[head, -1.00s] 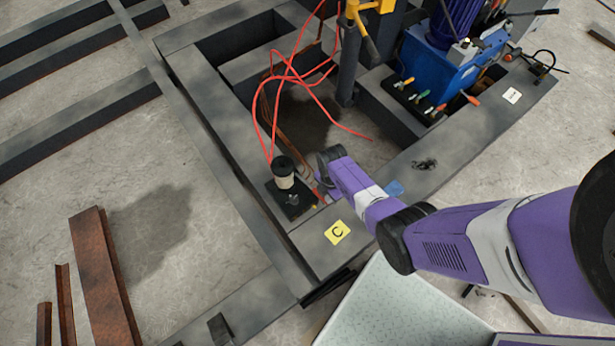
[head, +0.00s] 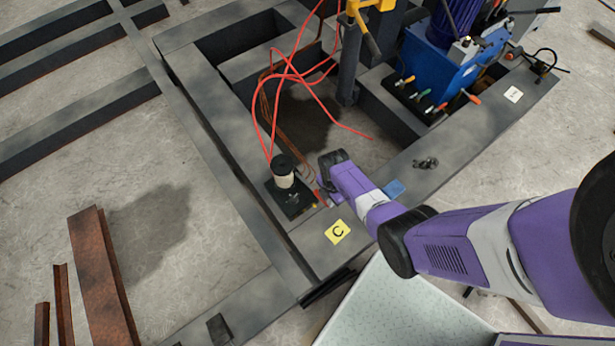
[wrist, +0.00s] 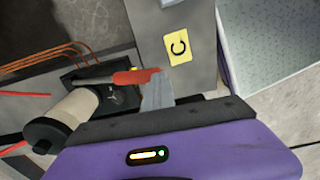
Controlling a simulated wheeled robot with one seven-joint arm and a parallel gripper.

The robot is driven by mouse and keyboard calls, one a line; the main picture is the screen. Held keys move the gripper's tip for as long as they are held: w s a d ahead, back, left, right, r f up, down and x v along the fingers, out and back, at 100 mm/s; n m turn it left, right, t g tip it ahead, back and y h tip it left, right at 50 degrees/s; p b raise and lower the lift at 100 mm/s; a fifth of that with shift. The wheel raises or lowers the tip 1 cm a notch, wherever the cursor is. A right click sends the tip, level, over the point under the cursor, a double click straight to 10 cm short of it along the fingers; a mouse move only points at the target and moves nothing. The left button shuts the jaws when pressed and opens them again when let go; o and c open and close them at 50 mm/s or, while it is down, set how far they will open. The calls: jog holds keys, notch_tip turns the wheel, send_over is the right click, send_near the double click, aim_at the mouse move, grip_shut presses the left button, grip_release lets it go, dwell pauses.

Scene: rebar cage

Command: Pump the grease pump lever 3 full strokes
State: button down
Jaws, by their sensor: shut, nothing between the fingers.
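The grease pump (head: 283,178) has a cream cylinder with a black cap on a black base, at the near corner of the grey steel frame. It also shows at the left of the wrist view (wrist: 78,112). Its lever (wrist: 112,78) has a red grip and points right towards the yellow C label. My gripper (wrist: 157,84) is shut and empty, with its grey fingers right at the outer end of the red grip. I cannot tell whether they touch it. In the head view my wrist hides most of the fingers.
The yellow C label (head: 337,232) lies on the frame beam beside the pump. Red hoses (head: 268,85) run from the pump across the frame opening. A blue power unit (head: 440,70) with several coloured levers stands at the back right. Rusty steel pieces (head: 103,270) lie at the left.

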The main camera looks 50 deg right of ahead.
jog(key=shift+s+f, duration=0.1)
jog(key=shift+f, duration=0.15)
jog(key=shift+s+a+f+b, duration=0.1)
jog(key=shift+s+f+b, duration=0.15)
jog(key=shift+f+b, duration=0.35)
jog(key=shift+f, duration=0.1)
jog(key=shift+s+f, duration=0.1)
jog(key=shift+f, duration=0.3)
jog(key=shift+r, duration=0.1)
jog(key=w+d+r+p, duration=0.2)
jog(key=w+r+p, duration=0.4)
jog(key=r, duration=0.5)
jog(key=shift+w, duration=0.4)
